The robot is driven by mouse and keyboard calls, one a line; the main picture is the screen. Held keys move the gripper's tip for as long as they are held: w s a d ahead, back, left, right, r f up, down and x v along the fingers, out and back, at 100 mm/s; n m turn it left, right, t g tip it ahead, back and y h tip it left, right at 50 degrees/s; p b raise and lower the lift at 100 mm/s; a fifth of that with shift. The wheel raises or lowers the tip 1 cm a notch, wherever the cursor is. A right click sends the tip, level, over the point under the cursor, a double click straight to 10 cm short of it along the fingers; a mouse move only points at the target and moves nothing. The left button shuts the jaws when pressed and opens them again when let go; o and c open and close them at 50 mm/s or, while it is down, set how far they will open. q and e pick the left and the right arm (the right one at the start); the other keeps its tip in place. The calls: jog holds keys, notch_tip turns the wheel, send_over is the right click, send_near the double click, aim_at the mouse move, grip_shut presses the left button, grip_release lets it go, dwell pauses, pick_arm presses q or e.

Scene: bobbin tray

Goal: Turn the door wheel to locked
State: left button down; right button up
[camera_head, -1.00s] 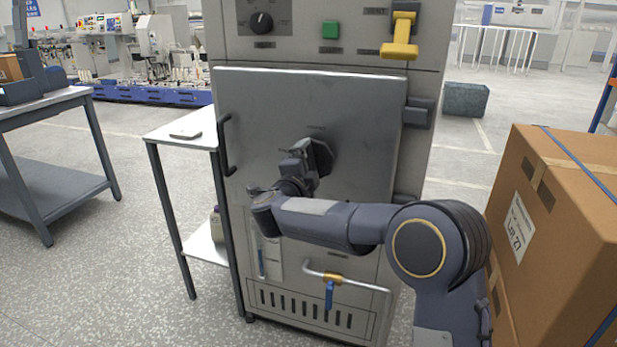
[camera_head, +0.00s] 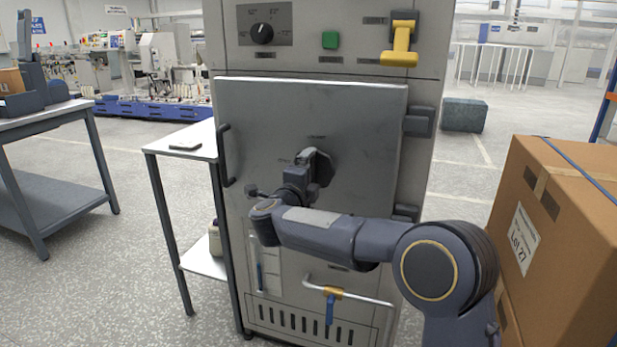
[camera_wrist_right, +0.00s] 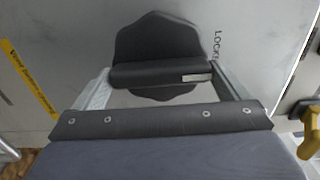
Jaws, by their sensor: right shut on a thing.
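The door wheel (camera_head: 325,169) is a dark lobed knob in the middle of the grey cabinet door (camera_head: 365,125). In the right wrist view the wheel (camera_wrist_right: 157,38) shows a raised bar across it, with a pale mark at the bar's right end. Printed letters beginning "LOCK" (camera_wrist_right: 217,45) are on the door right of the wheel. My right gripper (camera_head: 312,165) is shut on the wheel. In the right wrist view its fingers (camera_wrist_right: 160,76) sit at both ends of the bar. My left gripper is not in view.
A black door handle (camera_head: 226,155) is on the door's left edge. Below the door is a pipe with a blue-levered valve (camera_head: 330,305). A side table (camera_head: 185,146) stands left of the cabinet. A large cardboard box (camera_head: 560,240) stands close to my right arm.

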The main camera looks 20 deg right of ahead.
jog(key=o, duration=0.6)
jog(key=v, duration=0.7)
jog(key=shift+s+a+p, duration=0.25)
jog(key=shift+s+p, duration=0.1)
jog(key=shift+p, duration=0.05)
jog(key=s+d+r+n+t+y, duration=0.35)
jog(key=s+n+y, duration=0.35)
jog(key=n+y, duration=0.45)
jog(key=s+d+f+n+g+y, duration=0.1)
jog(key=s+f+n+g, duration=0.3)
jog(key=s+f, duration=0.5)
jog(key=s+f+n+g+y, duration=0.1)
jog(key=s+f+n+g, duration=0.35)
jog(key=s, duration=0.75)
jog(key=s+d+f+n+g, duration=0.1)
jog(key=s+f+n+g, duration=0.25)
jog(key=s+f, duration=0.55)
jog(key=shift+g, duration=0.45)
jog(key=r+p, duration=0.9)
jog(key=s+r+p, duration=0.1)
jog(key=r+p, duration=0.8)
jog(key=r, duration=0.1)
jog(key=r+p, duration=0.9)
jog(key=r, duration=0.1)
jog(key=shift+s+a, duration=0.2)
jog(key=shift+s, duration=0.15)
